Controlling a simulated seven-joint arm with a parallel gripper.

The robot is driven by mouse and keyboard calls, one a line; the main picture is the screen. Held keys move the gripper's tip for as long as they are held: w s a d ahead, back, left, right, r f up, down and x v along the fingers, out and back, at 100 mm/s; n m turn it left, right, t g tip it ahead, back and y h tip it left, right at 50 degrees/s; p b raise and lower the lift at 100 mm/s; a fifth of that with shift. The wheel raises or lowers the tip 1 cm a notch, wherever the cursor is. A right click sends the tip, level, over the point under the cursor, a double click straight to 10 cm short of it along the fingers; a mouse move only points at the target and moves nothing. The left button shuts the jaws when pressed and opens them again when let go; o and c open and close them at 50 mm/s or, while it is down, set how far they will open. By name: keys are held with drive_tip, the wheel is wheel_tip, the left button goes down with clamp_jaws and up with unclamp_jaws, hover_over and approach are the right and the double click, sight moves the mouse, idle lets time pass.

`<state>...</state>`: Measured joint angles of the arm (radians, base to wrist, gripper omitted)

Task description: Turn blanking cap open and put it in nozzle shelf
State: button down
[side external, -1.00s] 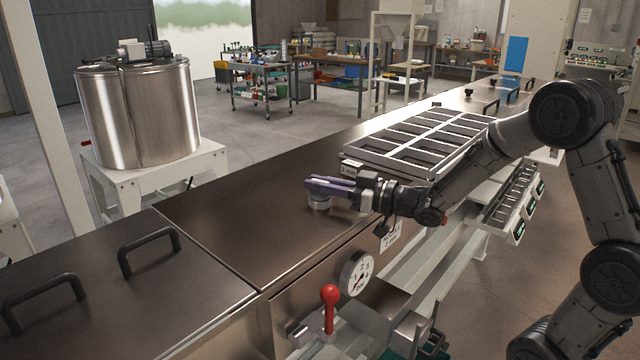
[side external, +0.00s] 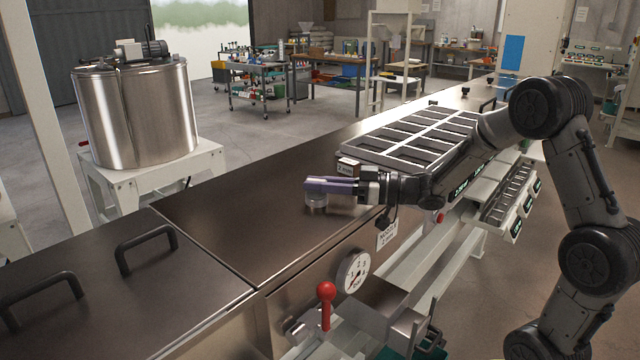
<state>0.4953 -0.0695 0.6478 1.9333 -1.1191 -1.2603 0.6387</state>
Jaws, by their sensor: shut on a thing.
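My gripper (side external: 312,186) is at the middle of the steel tank top (side external: 240,225), with its purple fingers pointing left. It is shut on the blanking cap (side external: 317,203), a small round silver piece. Only the cap's lower part shows below the fingers. The cap is at its nozzle on the tank top; I cannot tell whether it is still seated or loose. A white label (side external: 387,237) starting with "NOZZLE" is on the tank's front face below my gripper. I cannot make out for certain which surface is the nozzle shelf.
A divided grey tray (side external: 400,142) lies on the tank top behind my gripper. A pressure gauge (side external: 354,273) and a red-knobbed lever (side external: 326,292) stick out in front. Black handles (side external: 147,249) stand at the left. The tank top left of my gripper is clear.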

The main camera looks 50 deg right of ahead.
drive_tip(key=n+g+y, duration=0.2)
drive_tip(key=n+y, duration=0.1)
drive_tip(key=w+n+g+y, duration=0.1)
drive_tip(key=n, duration=0.1)
drive_tip(key=shift+d+f+g+y, duration=0.1)
drive_tip(key=shift+d+g+y, duration=0.2)
drive_tip(key=shift+d+g, duration=0.1)
drive_tip(key=shift+s+a+n+g+y, duration=0.1)
drive_tip(key=shift+n+g+y, duration=0.4)
drive_tip(key=shift+g, duration=0.15)
drive_tip(key=shift+s+a+n+g+y, duration=0.1)
drive_tip(key=shift+n+g+y, duration=0.35)
drive_tip(key=shift+g, duration=0.2)
